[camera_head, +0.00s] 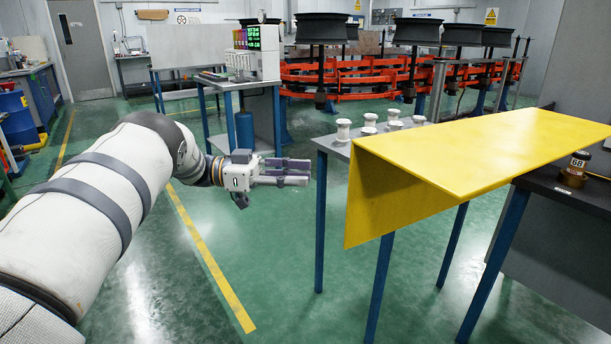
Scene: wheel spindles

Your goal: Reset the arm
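My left arm (110,190) comes in from the left and reaches out level over the green floor. My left gripper (302,172) points right, its two fingers apart with a gap between them and nothing seen in it. It is in the air, left of the table with the white spools, and appears not to touch it. My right arm and gripper are not in view.
A yellow angled panel (480,150) juts over the table on the right. Several white spools (343,130) and a dark jar (574,170) stand near it. An orange rack (340,82) with black wheels (321,28) is behind. The floor (270,280) below the gripper is clear.

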